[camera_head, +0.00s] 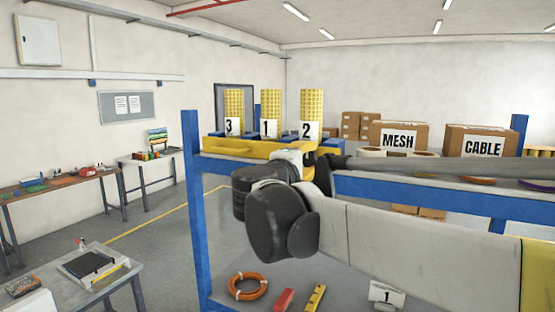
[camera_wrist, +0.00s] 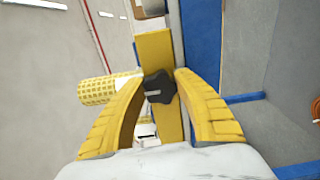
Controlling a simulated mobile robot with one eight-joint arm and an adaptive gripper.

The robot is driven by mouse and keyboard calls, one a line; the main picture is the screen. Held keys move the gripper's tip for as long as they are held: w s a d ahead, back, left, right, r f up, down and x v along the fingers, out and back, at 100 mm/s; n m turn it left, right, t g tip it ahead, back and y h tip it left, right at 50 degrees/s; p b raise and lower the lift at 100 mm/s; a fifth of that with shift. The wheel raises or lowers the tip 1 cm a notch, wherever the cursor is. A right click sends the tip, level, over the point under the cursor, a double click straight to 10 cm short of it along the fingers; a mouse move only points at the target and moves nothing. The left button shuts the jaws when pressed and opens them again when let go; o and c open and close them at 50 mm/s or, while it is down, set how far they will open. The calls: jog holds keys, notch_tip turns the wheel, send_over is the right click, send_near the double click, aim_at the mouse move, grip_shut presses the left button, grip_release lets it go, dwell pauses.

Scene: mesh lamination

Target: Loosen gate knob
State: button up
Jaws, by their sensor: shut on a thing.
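The gate is a yellow bar (camera_wrist: 155,52) running up the middle of the wrist view. In the head view the yellow gate bar (camera_head: 232,147) lies along the front of the shelf's top level, left of my arm. A black lobed knob (camera_wrist: 160,87) with a pale mark sits on the bar. My gripper (camera_wrist: 162,80) has its two yellow fingers on either side of the knob, shut on it at the tips. In the head view my arm hides the knob and the fingertips.
The MESH box (camera_head: 399,139) and CABLE box (camera_head: 483,141) are to the right. A blue post (camera_head: 196,210) rises left of my arm.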

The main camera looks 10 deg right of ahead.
jog(key=o, duration=1.2)
jog(key=shift+c, duration=0.2)
jog(key=v, duration=1.2)
